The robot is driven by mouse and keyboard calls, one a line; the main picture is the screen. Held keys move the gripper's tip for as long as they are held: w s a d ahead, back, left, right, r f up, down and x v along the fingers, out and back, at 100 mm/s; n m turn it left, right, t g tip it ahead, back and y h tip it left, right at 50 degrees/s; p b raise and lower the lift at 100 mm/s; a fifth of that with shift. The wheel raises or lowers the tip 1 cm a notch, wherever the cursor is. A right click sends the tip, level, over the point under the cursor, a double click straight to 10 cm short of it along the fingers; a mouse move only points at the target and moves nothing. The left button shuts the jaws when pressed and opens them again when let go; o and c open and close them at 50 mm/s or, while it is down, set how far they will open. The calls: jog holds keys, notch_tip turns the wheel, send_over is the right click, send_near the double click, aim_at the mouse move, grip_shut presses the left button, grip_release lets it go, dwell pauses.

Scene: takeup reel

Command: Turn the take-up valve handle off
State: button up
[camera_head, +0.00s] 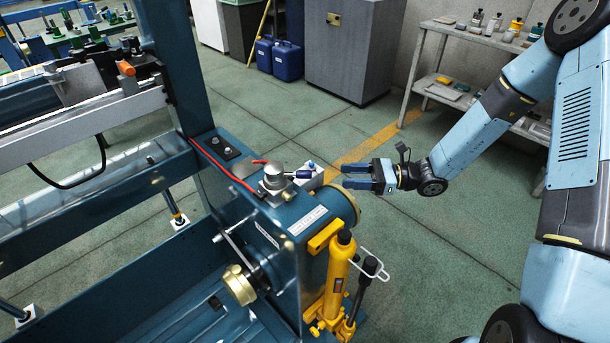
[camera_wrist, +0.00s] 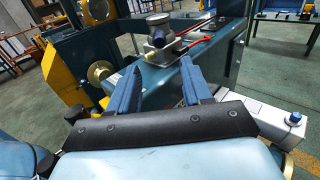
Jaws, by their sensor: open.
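A metal valve block (camera_head: 275,180) with a round silver top sits on the dark blue machine housing (camera_head: 225,195); it also shows in the wrist view (camera_wrist: 158,52). A dark blue handle (camera_head: 304,174) sticks out of it toward my gripper; in the wrist view its end (camera_wrist: 160,39) faces the camera. I cannot tell which one is the take-up valve handle. My gripper (camera_head: 347,176) is open and empty, right of the handle and apart from it. Its fingers (camera_wrist: 158,82) point toward the block.
A yellow hydraulic jack (camera_head: 335,275) stands upright at the housing's near end. A brass-coloured round fitting (camera_head: 239,285) is on its side. A grey shelf (camera_head: 470,40) stands at the back right. Open floor lies right of the machine.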

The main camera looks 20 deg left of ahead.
aim_at(305, 175)
jog(key=x, duration=1.2)
jog(key=shift+s+a, duration=0.1)
jog(key=shift+a, duration=0.25)
jog(key=shift+c, duration=0.5)
grip_shut()
